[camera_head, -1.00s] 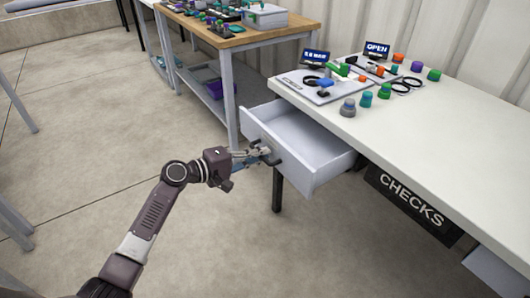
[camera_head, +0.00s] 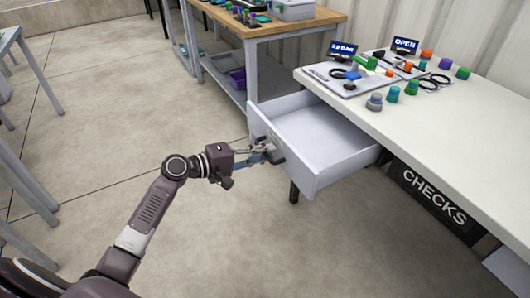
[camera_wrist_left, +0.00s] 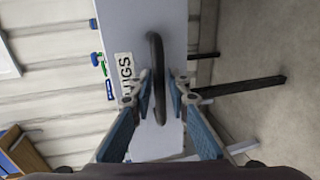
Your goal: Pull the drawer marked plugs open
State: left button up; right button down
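The light grey drawer (camera_head: 325,140) stands well out from under the white table, and its inside looks empty. Its front, in the left wrist view, carries a white label (camera_wrist_left: 124,73) with "UGS" legible; the start of the word is hidden by a finger. The dark bar handle (camera_wrist_left: 157,80) on that front lies between the two fingers of my left gripper (camera_wrist_left: 160,76). In the head view my left gripper (camera_head: 268,152) is at the drawer front, closed around the handle. My right gripper is not in view.
The white table (camera_head: 460,115) holds boards, coloured knobs and an "OPEN" sign (camera_head: 405,45). A dark panel marked "CHECKS" (camera_head: 433,197) hangs below its edge. A wooden-topped bench (camera_head: 300,27) stands behind. The floor before the drawer is clear.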

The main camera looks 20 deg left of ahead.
pick_arm(q)
jog(key=shift+s+a, duration=0.1)
jog(key=shift+a, duration=0.05)
jog(key=v, duration=1.1)
jog(key=shift+s, duration=0.35)
jog(key=shift+a, duration=0.15)
